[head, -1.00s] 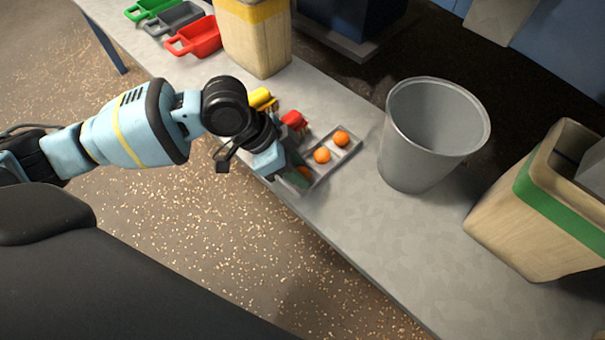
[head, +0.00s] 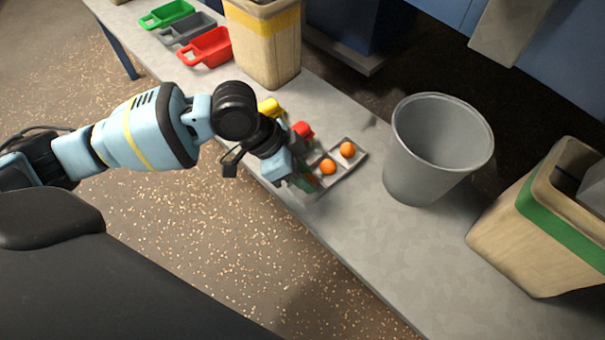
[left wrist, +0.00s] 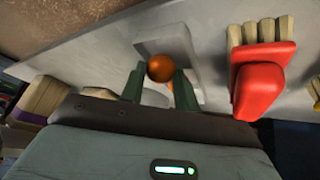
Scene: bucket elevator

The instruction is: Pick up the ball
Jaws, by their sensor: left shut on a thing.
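An orange ball (left wrist: 160,68) sits between the two dark green fingers of my left gripper (left wrist: 158,84) in the left wrist view, and the fingers are shut on it. In the head view my left gripper (head: 304,182) is low at the near end of a small grey tray (head: 350,168), and its fingers mostly hide the held ball. Two more orange balls, a nearer one (head: 328,167) and a farther one (head: 347,149), lie in the tray. I cannot tell whether the held ball is clear of the tray. My right gripper is not in view.
A red brush (left wrist: 262,88) lies close beside the gripper, with a yellow one (head: 269,108) behind. A grey bucket (head: 436,150) stands right of the tray, and a green-banded wooden bin (head: 535,235) farther right. The bench's near right part is clear.

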